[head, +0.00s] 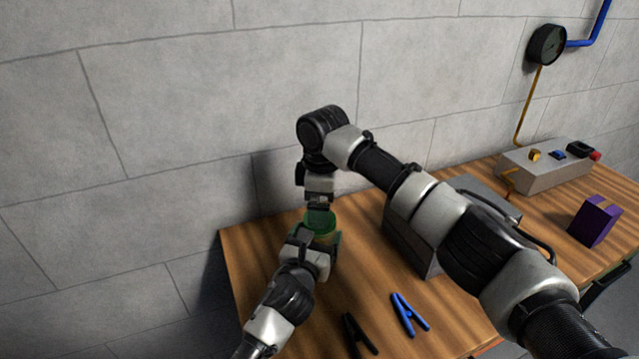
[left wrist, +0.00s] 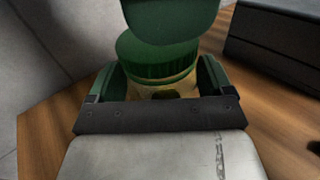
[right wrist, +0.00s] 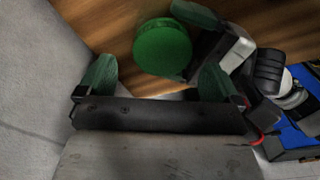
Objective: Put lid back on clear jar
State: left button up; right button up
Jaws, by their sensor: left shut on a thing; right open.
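The clear jar (left wrist: 160,91), with yellowish contents, stands between the fingers of my left gripper (head: 318,243), which is shut on it. The green lid (head: 320,221) sits on top of the jar; it also shows in the left wrist view (left wrist: 157,62) and from above as a round disc in the right wrist view (right wrist: 162,47). Whether it is fully seated is unclear. My right gripper (right wrist: 160,80) is open and points down just above the lid, with no lid between its fingers. The left gripper's fingers hide much of the jar.
A dark grey box (head: 410,243) stands right of the jar. A blue clamp (head: 410,314) and a black clamp (head: 357,335) lie at the front of the wooden table (head: 255,260). A purple block (head: 594,221) and a grey control box (head: 545,172) are at the far right.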

jog(key=n, duration=0.2)
jog(key=r+n, duration=0.1)
jog(key=n, duration=0.3)
jog(key=shift+r+n, duration=0.3)
jog(key=n, duration=0.3)
jog(key=r+n, duration=0.1)
jog(key=n, duration=0.2)
jog(key=shift+s+r, duration=0.15)
jog(key=n, duration=0.3)
jog(key=r+n, duration=0.1)
jog(key=n, duration=0.2)
jog(key=shift+r, duration=0.1)
jog(key=n, duration=0.2)
jog(key=r+n, duration=0.1)
jog(key=n, duration=0.2)
jog(key=shift+s+a+h, duration=0.1)
jog(key=shift+s+h, duration=0.05)
jog(key=shift+h, duration=0.15)
jog(key=shift+f, duration=0.1)
jog(key=shift+f, duration=4)
